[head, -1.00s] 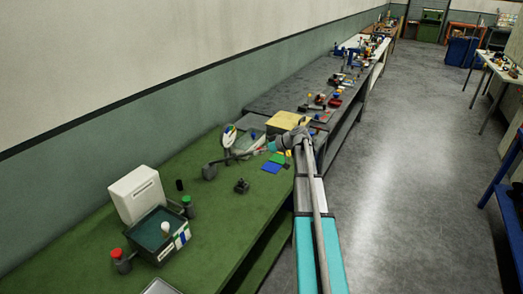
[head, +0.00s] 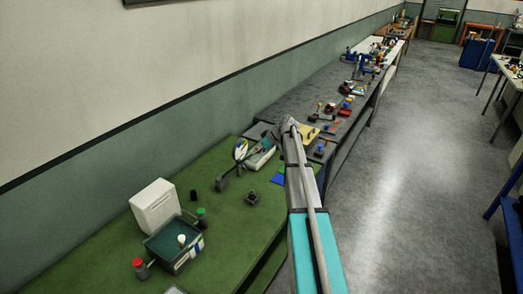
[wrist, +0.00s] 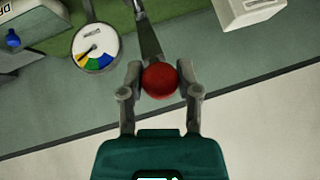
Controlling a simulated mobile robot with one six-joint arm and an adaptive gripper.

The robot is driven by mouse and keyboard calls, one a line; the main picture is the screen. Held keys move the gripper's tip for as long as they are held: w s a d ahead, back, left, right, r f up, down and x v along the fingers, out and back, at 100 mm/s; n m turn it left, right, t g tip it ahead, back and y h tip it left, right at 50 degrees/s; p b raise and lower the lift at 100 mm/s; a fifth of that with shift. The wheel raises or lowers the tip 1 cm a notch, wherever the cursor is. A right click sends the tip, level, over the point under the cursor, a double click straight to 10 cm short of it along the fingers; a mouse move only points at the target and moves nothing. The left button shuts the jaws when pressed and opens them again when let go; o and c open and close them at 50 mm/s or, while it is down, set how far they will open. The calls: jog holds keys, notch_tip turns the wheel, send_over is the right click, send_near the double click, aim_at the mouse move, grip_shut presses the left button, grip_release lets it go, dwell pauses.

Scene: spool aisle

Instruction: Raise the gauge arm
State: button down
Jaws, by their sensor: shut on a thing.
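The gauge arm (wrist: 149,35) is a grey bar with a red ball knob (wrist: 160,81) at its end. In the wrist view my gripper (wrist: 161,76) is shut on this knob, one finger on each side. A round gauge (wrist: 95,47) with a white face, coloured bands and a dark needle is left of the bar. In the head view the gauge (head: 241,150) stands on the green bench top, with the gauge arm (head: 240,168) slanting up and right from a dark block. My own arm hides the gripper there.
On the green bench (head: 225,235) are a white box (head: 155,206), a teal-topped tray (head: 174,245), a small dark block (head: 252,198) and red-capped and green-capped pieces. A wall runs close behind. Grey benches with clutter continue ahead; the aisle floor (head: 400,180) is clear.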

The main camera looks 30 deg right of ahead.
jog(key=w+r+p, duration=0.1)
jog(key=w+a+r+g+p, duration=0.1)
jog(key=w+p, duration=0.1)
jog(key=w+a+r+g+h+p, duration=0.1)
jog(key=r+p, duration=0.1)
jog(key=shift+w+a+r, duration=0.1)
jog(key=shift+w+a, duration=0.15)
jog(key=shift+w, duration=0.1)
jog(key=w+a+r+p, duration=0.3)
jog(key=w+a, duration=0.1)
jog(key=w, duration=0.3)
jog(key=shift+a+p, duration=0.3)
jog(key=shift+a, duration=0.05)
jog(key=shift+c, duration=1.5)
grip_release()
jog(key=shift+h, duration=0.3)
jog(key=shift+s+d+f, duration=0.1)
jog(key=shift+d, duration=0.05)
